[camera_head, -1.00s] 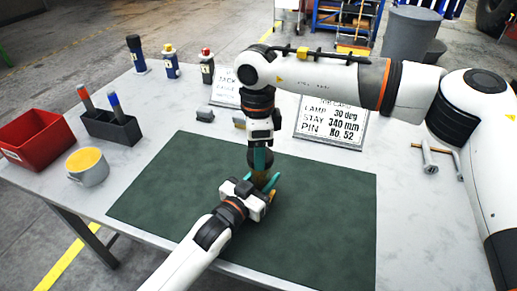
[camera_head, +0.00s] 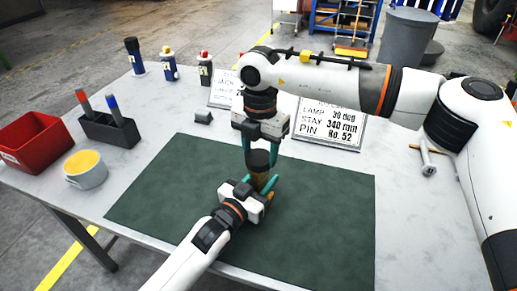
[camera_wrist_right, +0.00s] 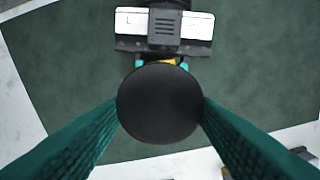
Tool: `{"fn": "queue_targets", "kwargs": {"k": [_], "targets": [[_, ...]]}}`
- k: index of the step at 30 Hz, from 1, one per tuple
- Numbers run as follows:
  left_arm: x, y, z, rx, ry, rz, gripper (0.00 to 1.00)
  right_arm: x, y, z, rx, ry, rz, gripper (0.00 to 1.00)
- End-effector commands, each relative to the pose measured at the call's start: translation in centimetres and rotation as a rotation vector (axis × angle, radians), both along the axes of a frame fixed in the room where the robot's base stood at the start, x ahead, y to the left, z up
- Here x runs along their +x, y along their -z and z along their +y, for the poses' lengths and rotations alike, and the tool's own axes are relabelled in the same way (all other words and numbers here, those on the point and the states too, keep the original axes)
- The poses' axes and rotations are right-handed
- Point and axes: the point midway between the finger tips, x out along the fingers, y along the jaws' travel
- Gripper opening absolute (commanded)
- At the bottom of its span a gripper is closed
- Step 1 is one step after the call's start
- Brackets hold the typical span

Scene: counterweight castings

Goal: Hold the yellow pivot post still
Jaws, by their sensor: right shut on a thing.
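My left gripper (camera_head: 259,190) reaches in from the bottom over the green mat (camera_head: 330,215). Its teal fingers stand around a short upright post, whose brownish-yellow side (camera_head: 258,181) shows only in part. In the right wrist view a bit of yellow (camera_wrist_right: 171,61) shows between the left fingertips. A round black top piece (camera_head: 259,159) sits above the post; it fills the middle of the right wrist view (camera_wrist_right: 160,103). My right gripper (camera_head: 261,155) points down from above and is shut on this black piece, one teal finger on each side. The lower post is hidden.
A red bin (camera_head: 40,142), a dark holder (camera_head: 108,130) with two markers and a cup with yellow contents (camera_head: 86,168) stand at the left. Several small bottles (camera_head: 168,65) and sign boards (camera_head: 330,125) stand behind. The mat is clear around the grippers.

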Motion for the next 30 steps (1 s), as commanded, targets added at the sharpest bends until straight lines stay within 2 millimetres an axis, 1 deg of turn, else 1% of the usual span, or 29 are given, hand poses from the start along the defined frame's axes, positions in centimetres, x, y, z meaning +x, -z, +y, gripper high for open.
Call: {"fn": "queue_targets", "kwargs": {"k": [1,3,6,9,10,14,15,19,27,30], "targets": [[-0.07,0.13,-0.05,0.002,0.001,0.002,0.0,0.11,-0.11,-0.11,0.002,0.106,-0.005,0.32],[-0.07,0.13,-0.05,0.002,0.001,0.002,0.0,0.08,-0.1,-0.18,0.002,0.258,-0.004,0.32],[-0.08,0.13,-0.04,0.002,0.001,0.002,0.0,-0.01,-0.09,-0.26,0.003,0.462,-0.005,0.32],[-0.08,0.13,-0.05,0.002,0.001,0.002,0.0,-0.07,-0.08,-0.3,0.002,0.623,-0.005,0.32],[-0.08,0.13,-0.05,0.001,0.001,0.002,0.0,-0.08,-0.08,-0.3,0.002,0.643,-0.005,0.32],[-0.08,0.13,-0.05,0.001,0.001,0.002,0.0,-0.07,-0.09,-0.3,0.002,0.634,-0.005,0.32],[-0.08,0.13,-0.05,0.001,0.001,0.002,0.0,-0.06,-0.09,-0.29,0.003,0.634,-0.005,0.58],[-0.08,0.13,-0.05,0.002,0.001,0.002,0.0,-0.1,-0.06,-0.28,0.001,0.632,-0.004,0.79],[-0.06,0.14,-0.04,0.002,0.001,0.002,0.0,-0.18,-0.05,-0.24,0.0,0.63,-0.002,0.79],[-0.06,0.14,-0.04,0.001,0.001,0.003,0.0,-0.15,-0.63,-0.22,0.001,0.63,-0.002,0.79]]}}
